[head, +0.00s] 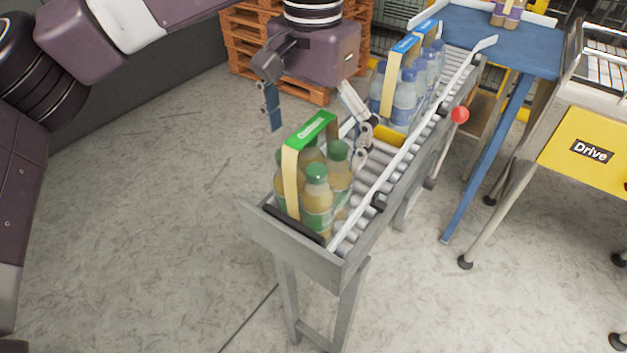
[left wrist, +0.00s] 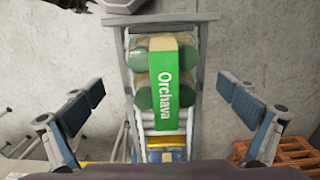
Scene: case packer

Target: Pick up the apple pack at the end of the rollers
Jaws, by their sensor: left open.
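The apple pack (head: 316,190) is a group of bottles with green caps and yellowish contents, bound by a carrier band with a green top. It stands upright at the near end of the rollers (head: 348,223), close to the dark end stop (head: 293,224). In the left wrist view the pack (left wrist: 165,85) shows from above, its green band reading "Orchava". My left gripper (head: 318,140) is open above and just behind the pack, one finger on each side. In the left wrist view the open fingers (left wrist: 170,118) stand wide apart, clear of the pack. My right gripper is out of view.
Blue-topped packs of water bottles (head: 408,95) stand farther up the rollers. A pale guide rail (head: 415,135) runs along the right side. A blue table (head: 500,40) and a yellow "Drive" panel (head: 590,150) are at the right. Wooden pallets (head: 250,45) stand behind. The floor at left is clear.

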